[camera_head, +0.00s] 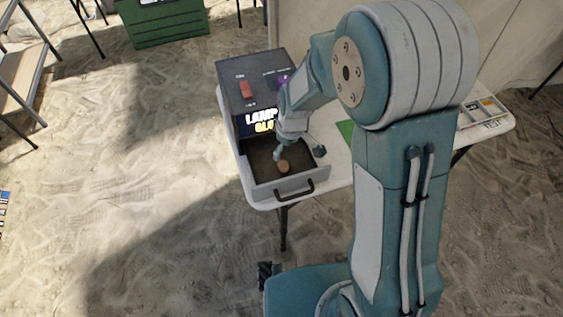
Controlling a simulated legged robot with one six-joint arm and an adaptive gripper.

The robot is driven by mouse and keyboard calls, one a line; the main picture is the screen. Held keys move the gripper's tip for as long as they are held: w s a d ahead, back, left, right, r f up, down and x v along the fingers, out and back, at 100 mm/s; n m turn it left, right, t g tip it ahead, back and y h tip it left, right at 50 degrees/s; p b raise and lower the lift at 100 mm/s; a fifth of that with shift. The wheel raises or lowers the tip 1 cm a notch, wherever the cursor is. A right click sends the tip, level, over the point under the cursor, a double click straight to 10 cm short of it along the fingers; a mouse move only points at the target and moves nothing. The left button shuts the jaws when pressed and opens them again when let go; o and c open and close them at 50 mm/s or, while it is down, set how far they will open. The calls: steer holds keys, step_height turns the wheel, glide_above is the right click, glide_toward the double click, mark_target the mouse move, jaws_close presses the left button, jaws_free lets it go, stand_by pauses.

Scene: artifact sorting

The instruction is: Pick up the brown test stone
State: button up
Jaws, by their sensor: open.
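A small round brown stone (284,167) lies in the open drawer (262,188) of a dark grey box (243,92) on a white table. My gripper (285,156) is open and reaches down into the drawer, right at the stone's upper edge in the picture. Its fingers are small here, and I cannot tell whether they touch the stone. A dark finger part (319,151) shows to the right, near the drawer's right wall. My arm hides part of the box front and its lit sign.
The box has a red switch (245,89) and a purple part (284,80) on top. The drawer has a dark handle (294,188) in front. A green mat (346,130) and a tray with small items (483,110) lie on the table to the right. Sandy floor is open at left.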

mark_target(283, 165)
step_height(283, 165, down, 3)
steer(key=shift+r, duration=0.2)
steer(key=f, duration=0.5)
steer(key=shift+a, duration=0.35)
steer(key=shift+d+f, duration=0.15)
steer(key=shift+f, duration=0.2)
steer(key=c, duration=1.2)
